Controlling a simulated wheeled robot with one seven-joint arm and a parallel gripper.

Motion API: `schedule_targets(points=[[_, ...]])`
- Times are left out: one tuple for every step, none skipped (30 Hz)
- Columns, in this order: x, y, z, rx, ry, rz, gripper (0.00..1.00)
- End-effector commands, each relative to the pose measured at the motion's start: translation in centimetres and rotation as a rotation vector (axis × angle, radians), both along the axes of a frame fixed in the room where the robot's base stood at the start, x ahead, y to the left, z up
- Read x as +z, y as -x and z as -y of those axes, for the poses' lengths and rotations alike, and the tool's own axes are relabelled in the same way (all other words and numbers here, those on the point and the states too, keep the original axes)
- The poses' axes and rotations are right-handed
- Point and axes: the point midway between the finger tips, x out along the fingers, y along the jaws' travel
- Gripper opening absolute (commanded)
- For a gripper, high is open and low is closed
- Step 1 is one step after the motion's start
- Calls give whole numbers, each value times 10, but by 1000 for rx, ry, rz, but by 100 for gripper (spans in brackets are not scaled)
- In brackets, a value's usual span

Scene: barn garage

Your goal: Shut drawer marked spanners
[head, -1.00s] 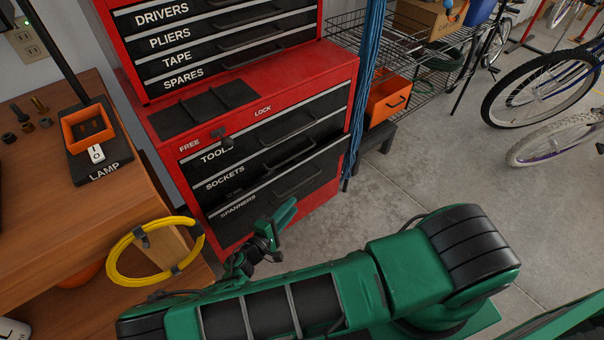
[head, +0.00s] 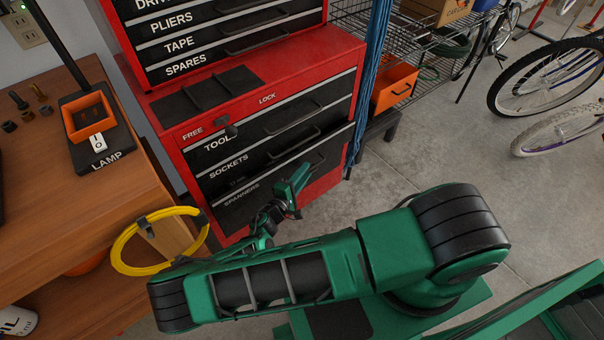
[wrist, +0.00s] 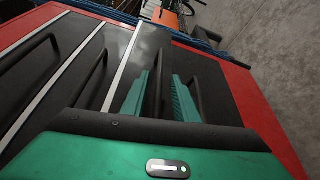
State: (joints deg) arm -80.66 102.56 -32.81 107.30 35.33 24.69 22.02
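The drawer marked SPANNERS (head: 238,207) is the lowest in the red tool chest's lower cabinet. It stands out a little, with a dark gap above its front. My gripper (head: 297,181) is at this drawer's front, by its dark handle (head: 311,163). In the wrist view the two green fingers of my gripper (wrist: 159,98) are apart, with the dark handle (wrist: 156,82) seen between them. I cannot tell whether either finger touches it. My arm and wrist hide part of the drawer's lower front.
The TOOLS (head: 250,132) and SOCKETS (head: 262,158) drawers above look shut. A wooden bench (head: 130,185) with a yellow hose coil (head: 122,244) stands close on the left. Blue cords (head: 369,85) hang at the chest's right.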

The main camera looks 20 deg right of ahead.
Motion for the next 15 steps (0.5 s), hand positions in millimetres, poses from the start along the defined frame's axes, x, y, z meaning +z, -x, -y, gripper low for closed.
schedule_targets(points=[[0, -2, 2, -1, 1, 1, 27], [0, -3, 3, -1, 1, 1, 27], [0, -3, 4, -1, 0, 0, 27], [0, -4, 4, -1, 0, 1, 27], [0, -4, 5, 0, -1, 1, 27], [0, -4, 5, 0, -1, 1, 27], [0, -4, 5, 0, -1, 1, 27], [0, -4, 5, 0, -1, 1, 27], [0, -4, 5, 0, -1, 1, 27], [0, -4, 5, 0, -1, 1, 27], [0, -4, 5, 0, -1, 1, 27], [0, -4, 4, 0, -1, 1, 20], [0, -4, 4, 0, -1, 1, 13], [0, -4, 4, 0, -1, 1, 6], [0, -4, 4, 0, 0, 0, 0]])
